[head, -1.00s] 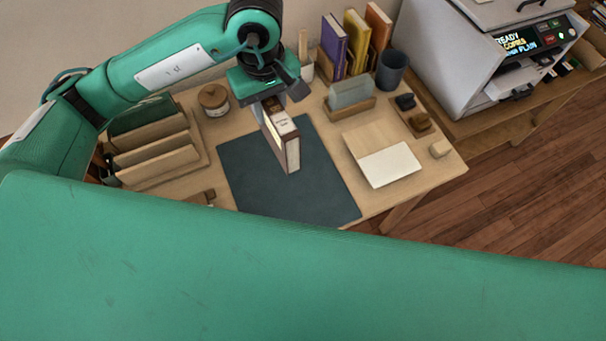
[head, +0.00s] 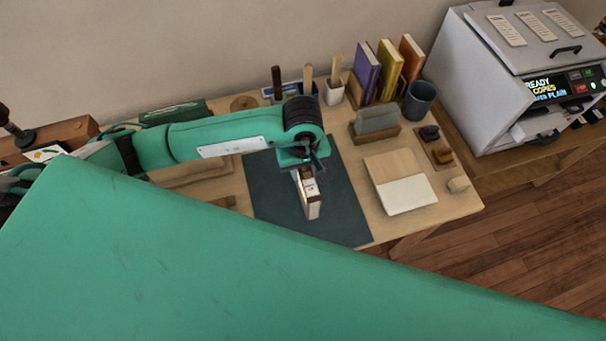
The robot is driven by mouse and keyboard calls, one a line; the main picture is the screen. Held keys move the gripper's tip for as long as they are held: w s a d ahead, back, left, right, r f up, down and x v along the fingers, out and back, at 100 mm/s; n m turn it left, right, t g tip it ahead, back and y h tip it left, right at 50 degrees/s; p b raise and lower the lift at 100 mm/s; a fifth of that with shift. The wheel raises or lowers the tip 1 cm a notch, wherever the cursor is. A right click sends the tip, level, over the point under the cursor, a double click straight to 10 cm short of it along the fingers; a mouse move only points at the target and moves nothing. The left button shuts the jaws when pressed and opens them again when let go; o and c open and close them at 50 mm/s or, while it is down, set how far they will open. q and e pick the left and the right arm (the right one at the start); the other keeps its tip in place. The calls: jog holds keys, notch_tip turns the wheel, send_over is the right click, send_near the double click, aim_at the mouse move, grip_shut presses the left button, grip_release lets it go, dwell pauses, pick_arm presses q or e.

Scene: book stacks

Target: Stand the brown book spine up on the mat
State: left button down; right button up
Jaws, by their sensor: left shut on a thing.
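The brown book (head: 312,203) is in my left gripper (head: 303,168), above or on the dark blue-grey mat (head: 345,212). The book is upright, with a pale label on the narrow edge that faces up. The gripper is shut on the far end of the book. Whether the book's lower edge touches the mat I cannot tell. My left arm covers the mat's upper left part. My right gripper is not in view.
Purple, yellow and orange books (head: 389,72) stand at the back beside a dark cup (head: 418,99). A printer (head: 500,85) stands further right.

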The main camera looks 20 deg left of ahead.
pick_arm(q)
notch_tip(320, 180, down, 4)
jog(key=shift+p, duration=0.5)
jog(key=shift+f, duration=0.25)
jog(key=c, duration=1.1)
grip_release()
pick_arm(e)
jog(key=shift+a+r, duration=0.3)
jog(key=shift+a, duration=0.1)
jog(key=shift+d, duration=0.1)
pick_arm(q)
jog(key=shift+r, duration=0.25)
notch_tip(320, 180, up, 10)
jog(key=b, duration=0.3)
jog(key=shift+r, duration=0.1)
jog(key=shift+r+b, duration=0.35)
jog(key=shift+r, duration=0.45)
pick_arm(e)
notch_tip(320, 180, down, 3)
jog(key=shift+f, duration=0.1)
